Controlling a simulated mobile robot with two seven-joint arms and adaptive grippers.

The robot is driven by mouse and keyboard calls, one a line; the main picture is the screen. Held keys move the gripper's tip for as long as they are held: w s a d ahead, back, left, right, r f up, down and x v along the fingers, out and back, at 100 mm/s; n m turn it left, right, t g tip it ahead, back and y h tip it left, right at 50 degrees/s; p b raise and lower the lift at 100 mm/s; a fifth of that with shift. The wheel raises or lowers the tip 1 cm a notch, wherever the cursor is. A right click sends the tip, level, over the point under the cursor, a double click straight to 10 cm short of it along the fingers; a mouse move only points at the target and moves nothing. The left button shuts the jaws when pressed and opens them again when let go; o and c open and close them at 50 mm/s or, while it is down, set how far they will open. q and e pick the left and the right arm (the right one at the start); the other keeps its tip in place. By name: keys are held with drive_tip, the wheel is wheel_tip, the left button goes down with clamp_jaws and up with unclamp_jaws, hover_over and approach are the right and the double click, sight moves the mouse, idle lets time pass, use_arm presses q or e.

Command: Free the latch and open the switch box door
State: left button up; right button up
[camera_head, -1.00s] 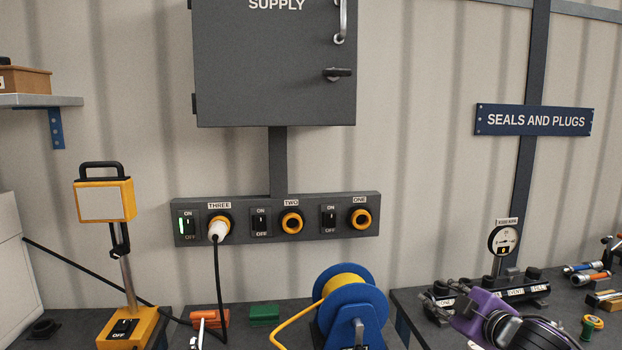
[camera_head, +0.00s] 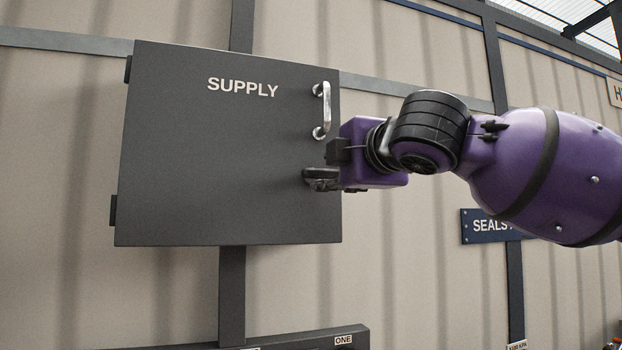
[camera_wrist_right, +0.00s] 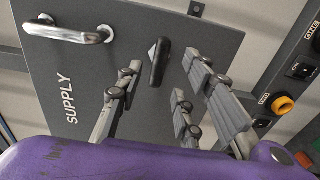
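The grey switch box door (camera_head: 200,150), marked SUPPLY, looks shut and fills the left of the head view. Its silver handle (camera_head: 327,110) is near the right edge, and the wrist view also shows it (camera_wrist_right: 68,33). The dark latch (camera_wrist_right: 159,62) stands out from the door below the handle and lies level. My right gripper (camera_wrist_right: 162,78) is open, with its fingers spread to either side of the latch. I cannot tell whether they touch it. In the head view, my right gripper (camera_head: 330,178) partly merges with the dark latch. My left gripper is out of view.
A grey socket panel (camera_head: 300,340) is below the box on a post (camera_head: 232,290). A blue sign (camera_head: 485,226) hangs on the right, partly behind my right arm.

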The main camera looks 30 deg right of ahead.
sight(323, 173)
drive_tip(key=shift+x, duration=0.95)
drive_tip(key=x, duration=0.4)
drive_tip(key=shift+w+a+f+b, duration=0.1)
drive_tip(key=shift+w+f+b, duration=0.05)
drive_tip(key=shift+w+b, duration=0.15)
drive_tip(key=shift+s+r, duration=0.1)
drive_tip(key=shift+r, duration=0.1)
drive_tip(key=c, duration=0.8)
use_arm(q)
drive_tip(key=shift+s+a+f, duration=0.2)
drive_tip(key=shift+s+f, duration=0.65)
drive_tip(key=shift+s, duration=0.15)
use_arm(e)
drive_tip(key=shift+f, duration=0.1)
clamp_jaws()
